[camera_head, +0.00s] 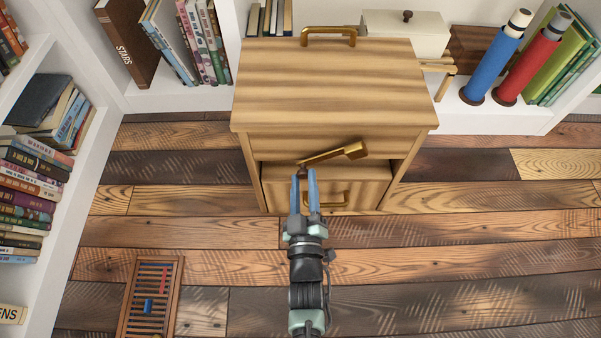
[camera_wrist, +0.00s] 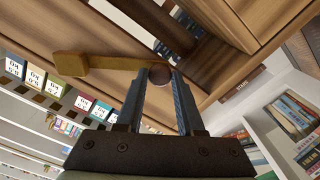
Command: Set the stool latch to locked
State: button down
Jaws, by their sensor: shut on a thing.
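The wooden stool (camera_head: 330,85) stands ahead, striped light brown, with a flat top and a brass handle at its back edge. Its latch (camera_head: 335,155) is a brass bar on the front below the top, tilted slightly, with a block at its right end. The bar also shows in the wrist view (camera_wrist: 105,62), with its block at the left. My gripper (camera_head: 304,175) is at the bar's left end, its blue fingers shut on a dark round knob (camera_wrist: 160,75) there. The fingertips partly hide the knob. No locked or unlocked marking is legible.
Below the latch is a lower front panel (camera_head: 370,192) with a brass handle. White bookshelves stand at left and behind. Blue (camera_head: 497,57) and red (camera_head: 533,55) rolls stand at back right. An abacus (camera_head: 150,295) lies on the floor at lower left. The plank floor at right is clear.

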jog(key=d+f+n+b, duration=0.3)
jog(key=d+n, duration=0.3)
jog(key=n, duration=0.5)
jog(key=shift+f+n, duration=0.3)
jog(key=shift+n, duration=0.1)
jog(key=shift+d, duration=0.15)
jog(key=c, duration=0.5)
grip_release()
jog(key=shift+c, duration=0.2)
jog(key=shift+r, duration=0.1)
jog(key=s+p, duration=0.4)
jog(key=s, duration=0.9)
jog(key=shift+p, duration=0.4)
